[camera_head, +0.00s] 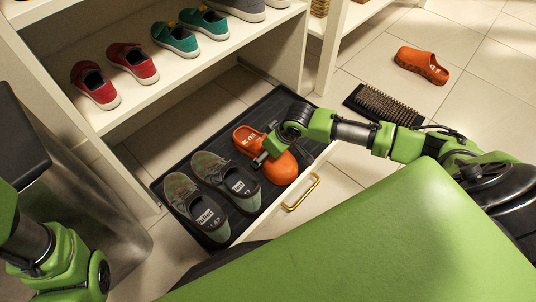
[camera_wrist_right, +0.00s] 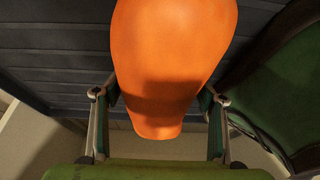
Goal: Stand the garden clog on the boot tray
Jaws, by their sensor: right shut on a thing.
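An orange garden clog (camera_head: 281,170) is held in my right gripper (camera_head: 262,156) over the black boot tray (camera_head: 272,102). Its open heel faces the far side and its rounded toe faces me. In the right wrist view the clog (camera_wrist_right: 172,60) fills the middle, between the two fingers of the gripper (camera_wrist_right: 158,98), with dark ridged tray behind. I cannot tell whether its sole touches the tray. A second orange clog (camera_head: 421,64) lies on the tiled floor at the upper right. My left gripper is out of view; only my left arm shows at lower left.
A pair of olive-grey shoes (camera_head: 208,185) stands on the tray, left of the held clog. The cubby shelf (camera_head: 135,98) above holds red (camera_head: 130,62) and teal shoes (camera_head: 178,40). A bristled brush mat (camera_head: 385,105) lies on the floor. A brass handle (camera_head: 301,192) is in front.

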